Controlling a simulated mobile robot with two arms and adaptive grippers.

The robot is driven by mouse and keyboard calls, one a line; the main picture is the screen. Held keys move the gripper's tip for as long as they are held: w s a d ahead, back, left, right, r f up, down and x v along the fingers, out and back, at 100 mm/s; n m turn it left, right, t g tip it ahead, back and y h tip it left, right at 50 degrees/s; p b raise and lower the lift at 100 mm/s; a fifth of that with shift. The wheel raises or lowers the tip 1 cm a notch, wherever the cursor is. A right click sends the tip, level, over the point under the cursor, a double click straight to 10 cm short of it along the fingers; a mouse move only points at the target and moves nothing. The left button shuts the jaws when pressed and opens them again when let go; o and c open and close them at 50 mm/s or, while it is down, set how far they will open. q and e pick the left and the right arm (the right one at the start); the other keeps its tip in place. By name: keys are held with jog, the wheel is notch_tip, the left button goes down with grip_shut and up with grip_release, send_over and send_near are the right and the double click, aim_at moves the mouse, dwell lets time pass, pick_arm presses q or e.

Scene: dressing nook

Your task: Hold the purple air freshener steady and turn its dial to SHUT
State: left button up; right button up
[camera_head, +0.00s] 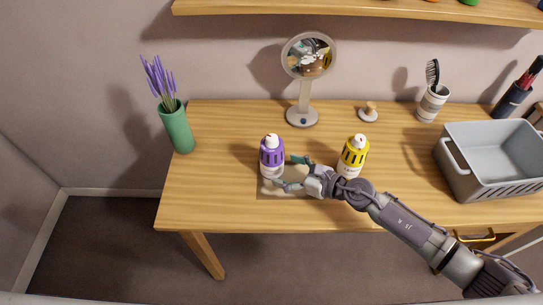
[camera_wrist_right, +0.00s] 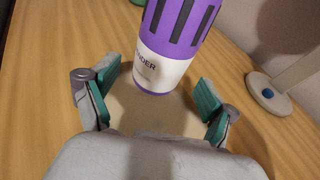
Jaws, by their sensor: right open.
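The purple air freshener (camera_head: 272,157) stands upright on a pale mat (camera_head: 270,190) near the front of the table, with a white top. In the right wrist view its ribbed purple body (camera_wrist_right: 182,22) and white label show, the letters "NDER" readable; its top is out of that frame. I cannot make out a dial setting. My right gripper (camera_head: 285,174) is open and comes in low from the right. In the wrist view its teal fingers (camera_wrist_right: 158,92) are spread to either side, with the bottle's base just ahead, apart from both pads. My left gripper is not in view.
A yellow bottle (camera_head: 354,153) stands right of the purple one, close behind my right forearm. A round mirror (camera_head: 303,115), a green vase (camera_head: 177,130), a striped cup (camera_head: 431,104) and a grey basket (camera_head: 492,183) stand around. The table's left front is clear.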

aim_at(282, 168)
jog(key=shift+x, duration=2.05)
jog(key=shift+c, duration=0.3)
